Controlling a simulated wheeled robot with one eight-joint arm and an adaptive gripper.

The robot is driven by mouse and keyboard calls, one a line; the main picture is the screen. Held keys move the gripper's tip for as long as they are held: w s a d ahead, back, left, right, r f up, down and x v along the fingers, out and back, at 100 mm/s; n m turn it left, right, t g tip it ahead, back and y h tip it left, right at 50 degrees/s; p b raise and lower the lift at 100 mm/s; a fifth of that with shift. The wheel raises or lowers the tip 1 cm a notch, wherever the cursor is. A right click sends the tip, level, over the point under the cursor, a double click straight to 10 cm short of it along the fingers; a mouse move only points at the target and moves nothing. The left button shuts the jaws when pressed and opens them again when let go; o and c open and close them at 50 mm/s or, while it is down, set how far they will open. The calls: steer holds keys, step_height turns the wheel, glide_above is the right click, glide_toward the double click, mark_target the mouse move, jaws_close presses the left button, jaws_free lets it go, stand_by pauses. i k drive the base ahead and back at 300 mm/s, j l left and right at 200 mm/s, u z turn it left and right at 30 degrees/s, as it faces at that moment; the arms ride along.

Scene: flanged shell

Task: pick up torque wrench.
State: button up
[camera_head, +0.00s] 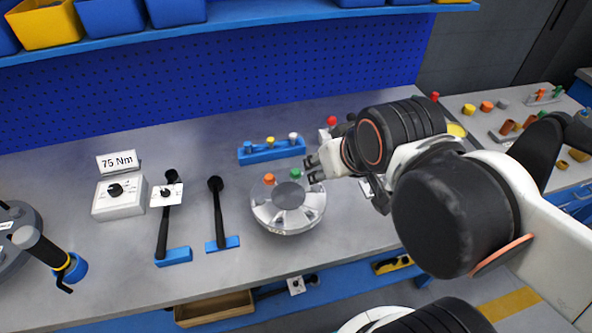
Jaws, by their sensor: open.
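Two dark wrench-like tools lie side by side on the grey bench top. The left one (163,232) has a round black head, a white plate with a knob across its shaft, and its lower end at a blue block. The right one (218,215) is plain black with a round head, its lower end at a blue block. I cannot tell for sure which is the torque wrench. My gripper (315,168) is open and apart from both, to their right, near the silver flanged shell (289,222). Part of it is hidden by my arm.
A white box with a dial (119,197) and a "75 Nm" sign (118,161) stand left of the tools. A blue rack (272,151) with coloured pegs stands behind the shell. A grey and black tool (45,250) stands at far left. The bench front centre is clear.

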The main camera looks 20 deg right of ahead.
mark_target(175, 184)
steer(key=u, duration=0.4)
steer(key=i+j+u, duration=0.1)
steer(key=u, duration=0.3)
steer(key=i+j+u, duration=0.15)
steer(key=u, duration=0.25)
steer(key=i+j+u, duration=0.1)
steer(key=u, duration=0.3)
